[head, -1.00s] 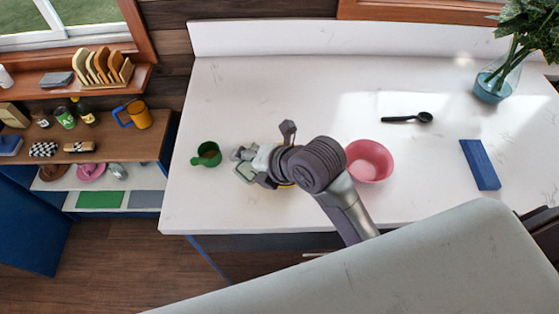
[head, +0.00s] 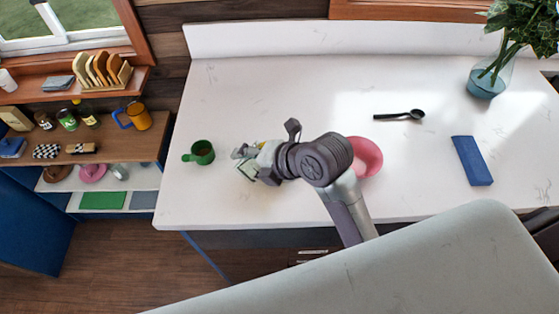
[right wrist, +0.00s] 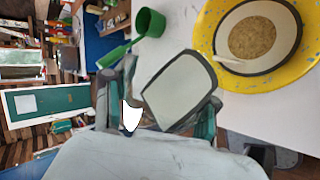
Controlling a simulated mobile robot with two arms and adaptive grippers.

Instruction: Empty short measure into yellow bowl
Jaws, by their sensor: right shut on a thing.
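My right gripper (head: 250,162) is over the left part of the white counter, shut on the short measure. In the right wrist view the measure (right wrist: 180,90) is tilted between the fingers, with a dark rim and a pale inside; I see no contents in it. The yellow bowl (right wrist: 222,82) is at the right of that view, with a speckled rim, a dark ring, a pale inside and a brown grainy patch in the middle. The measure is beside the bowl in that picture; its height is unclear. My arm hides the bowl in the head view. My left gripper is out of view.
A green handled cup (head: 203,152) stands left of the gripper. A pink bowl (head: 368,157) is partly behind my right arm. The counter's back middle is clear.

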